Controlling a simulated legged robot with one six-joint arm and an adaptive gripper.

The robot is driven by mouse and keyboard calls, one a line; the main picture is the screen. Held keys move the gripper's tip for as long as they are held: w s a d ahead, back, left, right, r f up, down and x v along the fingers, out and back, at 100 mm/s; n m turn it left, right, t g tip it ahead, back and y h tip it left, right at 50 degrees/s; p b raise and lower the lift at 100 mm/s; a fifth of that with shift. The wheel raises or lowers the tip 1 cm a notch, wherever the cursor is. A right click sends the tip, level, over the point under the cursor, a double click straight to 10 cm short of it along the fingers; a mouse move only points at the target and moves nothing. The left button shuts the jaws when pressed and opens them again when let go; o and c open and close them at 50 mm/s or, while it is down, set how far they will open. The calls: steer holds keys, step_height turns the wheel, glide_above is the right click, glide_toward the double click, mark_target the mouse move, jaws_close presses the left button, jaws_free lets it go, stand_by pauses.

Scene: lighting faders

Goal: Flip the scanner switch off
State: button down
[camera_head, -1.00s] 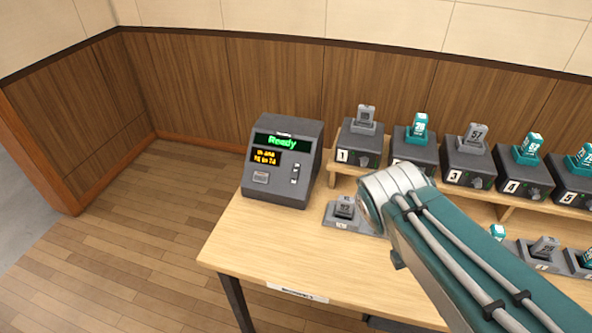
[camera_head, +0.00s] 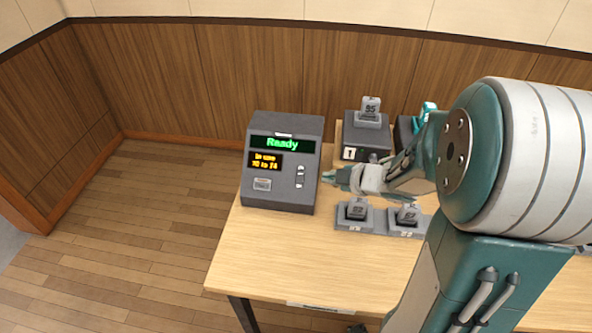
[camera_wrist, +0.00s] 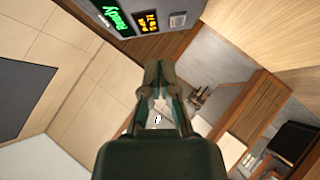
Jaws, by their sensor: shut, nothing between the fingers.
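The scanner (camera_head: 283,160) is a dark grey console on the table's left end. Its green display reads "Ready", with orange text below. The scanner switch (camera_head: 300,176) is a small light-and-dark rocker on the right of its front panel. I cannot tell which way it is set. My gripper (camera_head: 328,177) is just right of the console, at about the switch's height, pointing left toward it. Contact cannot be made out. In the wrist view my gripper (camera_wrist: 160,68) is shut and empty, below the scanner's face (camera_wrist: 152,8), where the switch does not show.
A numbered grey box (camera_head: 366,132) stands right of the scanner, behind my gripper. Two small grey holders (camera_head: 354,224) with tags sit in front of my gripper. The table's (camera_head: 270,255) left front is bare. My arm hides most of the right side.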

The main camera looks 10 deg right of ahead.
mark_target(297, 180)
steer(key=shift+s+d+f+y, duration=0.15)
steer(key=shift+d+f+y, duration=0.05)
steer(key=shift+f+y, duration=0.15)
steer(key=x, duration=1)
steer(key=shift+a+f, duration=0.25)
steer(key=shift+f, duration=0.05)
steer(key=shift+w+d+f, duration=0.4)
steer(key=shift+w+f, duration=0.25)
steer(key=shift+f, duration=0.2)
steer(key=shift+w+d+f, duration=0.15)
steer(key=shift+w+f, duration=0.3)
steer(key=shift+f, duration=0.15)
steer(key=shift+f, duration=0.2)
